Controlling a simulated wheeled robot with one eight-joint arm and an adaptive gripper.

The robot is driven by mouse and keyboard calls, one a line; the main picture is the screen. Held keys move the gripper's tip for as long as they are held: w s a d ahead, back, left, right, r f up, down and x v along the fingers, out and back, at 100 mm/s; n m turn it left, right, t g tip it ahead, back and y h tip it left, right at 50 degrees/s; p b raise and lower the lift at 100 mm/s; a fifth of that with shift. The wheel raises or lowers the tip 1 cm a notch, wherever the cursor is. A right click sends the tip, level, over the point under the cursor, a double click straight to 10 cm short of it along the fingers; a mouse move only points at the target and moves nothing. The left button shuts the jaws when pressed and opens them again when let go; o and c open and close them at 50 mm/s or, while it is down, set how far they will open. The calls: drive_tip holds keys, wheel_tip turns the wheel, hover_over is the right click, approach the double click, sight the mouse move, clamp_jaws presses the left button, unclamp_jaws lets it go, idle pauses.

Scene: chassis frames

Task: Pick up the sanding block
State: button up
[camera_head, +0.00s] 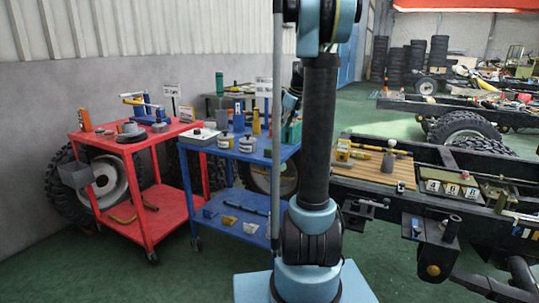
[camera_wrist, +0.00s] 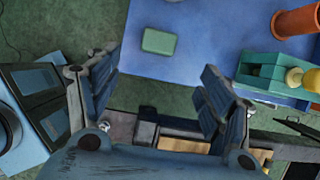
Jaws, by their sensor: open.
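A small green block with rounded corners (camera_wrist: 159,41), which looks like the sanding block, lies flat on a blue surface (camera_wrist: 205,38) in the wrist view. My gripper (camera_wrist: 160,76) is open, its two fingers spread left and right at the lower part of that view. Nothing is between the fingers, and the block shows beyond the tips, apart from them.
Beside the block in the wrist view are a teal bin (camera_wrist: 262,70) and an orange cylinder (camera_wrist: 297,22). The blue cart also carries several bottles and jars. A red cart (camera_head: 148,136) stands left, and a chassis frame with a wooden board (camera_head: 372,173) stands right.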

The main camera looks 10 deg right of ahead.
sight(271, 147)
drive_tip(key=x, duration=0.8)
drive_tip(key=shift+f, duration=0.15)
drive_tip(key=shift+x, duration=2.6)
drive_tip(key=shift+a, duration=0.15)
drive_tip(key=c, duration=1.2)
